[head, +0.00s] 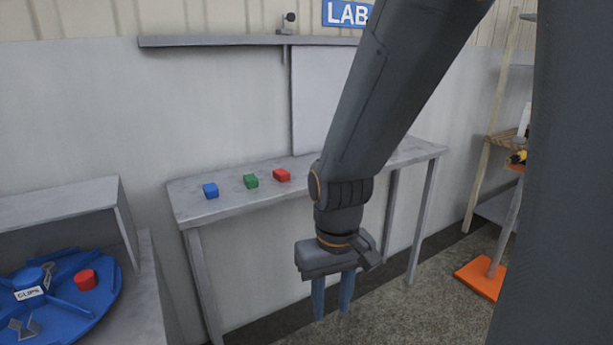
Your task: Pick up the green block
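The green block (251,181) sits on the grey table (225,207) against the wall, between a blue block (210,190) on its left and a red block (282,175) on its right. The blocks stand apart from one another. My gripper (332,308) hangs down in front of the table, right of the green block and lower in the picture. Its two blue fingers are apart with a gap between them, and nothing shows in it. My arm hides part of the table's right side.
A blue round tray (102,296) with a red piece (85,280) is at the lower left, by a grey shelf (60,203). An orange-based stand (480,279) and wooden rack (483,170) are at the right. The table's front left is clear.

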